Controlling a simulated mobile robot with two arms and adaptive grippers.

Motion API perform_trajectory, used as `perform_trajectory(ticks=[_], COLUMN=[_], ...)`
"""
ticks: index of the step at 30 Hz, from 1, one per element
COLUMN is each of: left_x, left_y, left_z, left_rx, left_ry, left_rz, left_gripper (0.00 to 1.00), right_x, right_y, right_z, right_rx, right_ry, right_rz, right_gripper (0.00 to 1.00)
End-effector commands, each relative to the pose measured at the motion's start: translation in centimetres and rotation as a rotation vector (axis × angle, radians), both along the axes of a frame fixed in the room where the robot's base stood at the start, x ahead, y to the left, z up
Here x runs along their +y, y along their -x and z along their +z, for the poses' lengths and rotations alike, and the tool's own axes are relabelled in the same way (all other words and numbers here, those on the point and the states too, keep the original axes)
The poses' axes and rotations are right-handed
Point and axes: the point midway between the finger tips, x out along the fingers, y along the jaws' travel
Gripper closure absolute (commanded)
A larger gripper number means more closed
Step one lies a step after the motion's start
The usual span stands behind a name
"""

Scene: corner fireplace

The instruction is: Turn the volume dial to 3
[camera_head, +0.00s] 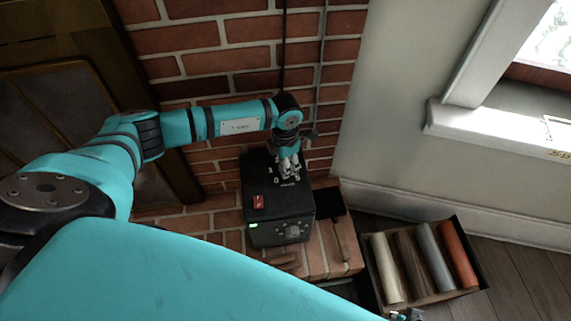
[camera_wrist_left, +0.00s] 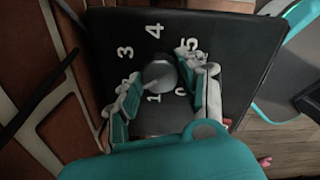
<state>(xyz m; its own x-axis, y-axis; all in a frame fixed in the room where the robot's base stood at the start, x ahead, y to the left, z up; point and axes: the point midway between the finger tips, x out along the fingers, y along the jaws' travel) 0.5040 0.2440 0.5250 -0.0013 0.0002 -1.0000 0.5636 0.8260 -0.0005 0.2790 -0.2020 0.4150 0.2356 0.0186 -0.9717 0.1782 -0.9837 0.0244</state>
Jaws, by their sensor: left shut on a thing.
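A black box (camera_head: 262,180) stands on the brick hearth, with white numerals around a dial on its top face. In the left wrist view the dial (camera_wrist_left: 159,75) is a round grey knob ringed by 0, 1, 3, 4 and 5; the 2 is partly covered by a finger. My left gripper (camera_head: 289,166) reaches down over the dial, its fingers on either side of it and closed on it, as the left wrist view (camera_wrist_left: 165,88) also shows. I cannot make out which numeral the dial points to. A small piece of my right gripper (camera_head: 408,314) shows at the bottom edge.
The box also has a red switch (camera_head: 258,202), a green light (camera_head: 253,226) and a front knob (camera_head: 292,230). A brick wall (camera_head: 240,55) rises behind it. A dark crate (camera_head: 474,262) holding several coloured rolls stands at right. Wooden floor (camera_head: 525,285) lies beyond it.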

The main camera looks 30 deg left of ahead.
Motion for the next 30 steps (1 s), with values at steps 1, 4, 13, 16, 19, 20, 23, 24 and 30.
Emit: perform_trajectory(ticks=[1,4,13,16,19,20,23,24,30], left_x=[0.1,0.1,0.1,0.0,0.0,0.0,0.0,0.0,0.0], left_y=[-0.1,-0.1,-0.2,-0.1,-0.2,-0.2,-0.1,-0.1,-0.1], left_z=[-0.1,-0.1,-0.1,-0.1,-0.1,-0.1,-0.1,-0.1,0.0], left_rx=[-0.003,-0.003,-0.004,-0.004,-0.005,-0.004,-0.004,-0.004,-0.003], left_ry=[0.000,-0.001,0.000,0.000,-0.001,0.000,0.000,0.000,0.000], left_rz=[-0.043,-0.137,-0.422,-0.517,-0.611,-0.639,-0.727,-0.760,-0.902], left_gripper=[0.93,0.93,0.93,0.93,0.93,0.93,0.93,0.93,0.93], right_x=[0.0,0.0,-0.1,-0.1,-0.2,-0.2,-0.2,-0.2,-0.4], right_y=[-0.2,-0.4,-0.6,-0.5,-0.3,-0.2,0.0,0.2,0.8], right_z=[0.4,1.6,5.5,6.9,8.3,8.7,10.0,10.5,12.7], right_rx=[-0.006,-0.013,-0.034,-0.040,-0.048,-0.050,-0.058,-0.060,-0.070], right_ry=[0.000,-0.001,-0.002,-0.002,-0.002,-0.003,-0.002,-0.003,-0.003], right_rz=[-0.001,-0.002,-0.005,-0.006,-0.008,-0.007,-0.009,-0.009,-0.010], right_gripper=[1.00,1.00,1.00,1.00,1.00,1.00,1.00,1.00,1.00])
